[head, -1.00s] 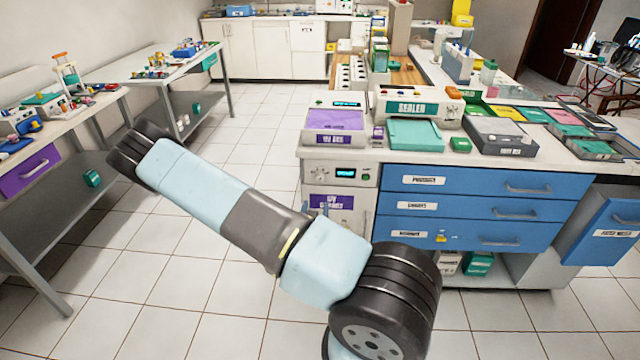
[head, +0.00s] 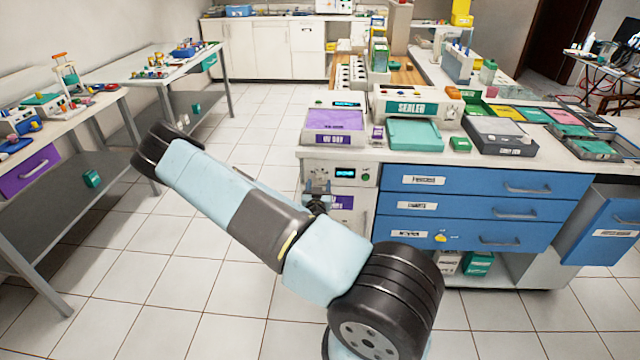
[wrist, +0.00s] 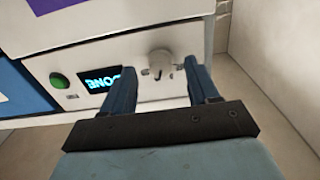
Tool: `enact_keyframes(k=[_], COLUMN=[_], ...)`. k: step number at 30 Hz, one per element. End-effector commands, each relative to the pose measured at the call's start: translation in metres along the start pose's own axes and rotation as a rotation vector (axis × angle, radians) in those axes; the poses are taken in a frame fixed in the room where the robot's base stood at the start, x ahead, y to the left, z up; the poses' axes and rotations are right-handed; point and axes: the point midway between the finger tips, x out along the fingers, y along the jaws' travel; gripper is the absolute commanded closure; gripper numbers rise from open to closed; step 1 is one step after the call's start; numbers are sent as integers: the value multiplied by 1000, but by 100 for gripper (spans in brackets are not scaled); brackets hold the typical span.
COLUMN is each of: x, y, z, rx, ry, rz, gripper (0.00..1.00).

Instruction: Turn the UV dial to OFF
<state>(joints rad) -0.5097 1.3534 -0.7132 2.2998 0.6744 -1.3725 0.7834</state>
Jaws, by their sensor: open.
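A light grey dial (wrist: 159,63) sits on the white front panel of the UV cabinet, beside a lit display (wrist: 105,80) reading DONE upside down and a green button (wrist: 60,80). My gripper (wrist: 160,66) is open, with its blue fingers on either side of the dial in the wrist view. I cannot tell whether they touch it. In the head view, my gripper (head: 318,188) is at the panel's left part and hides the dial. The cabinet's display (head: 345,173) and green button (head: 366,177) show to its right. The dial's setting is not readable.
Blue drawers (head: 470,208) stand right of the cabinet. A purple-topped box (head: 336,139) and a sealer (head: 412,107) sit on the counter above. The tiled floor (head: 225,225) is clear on the left, up to grey side tables (head: 100,155).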

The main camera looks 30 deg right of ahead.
Motion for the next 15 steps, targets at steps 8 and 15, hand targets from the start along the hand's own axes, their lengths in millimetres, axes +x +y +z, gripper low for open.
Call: enact_keyframes(k=[8,15], x=[19,20], y=[0,0], z=[0,0], rx=[0,0], ry=[-1,-1], rz=[0,0], gripper=[40,40])
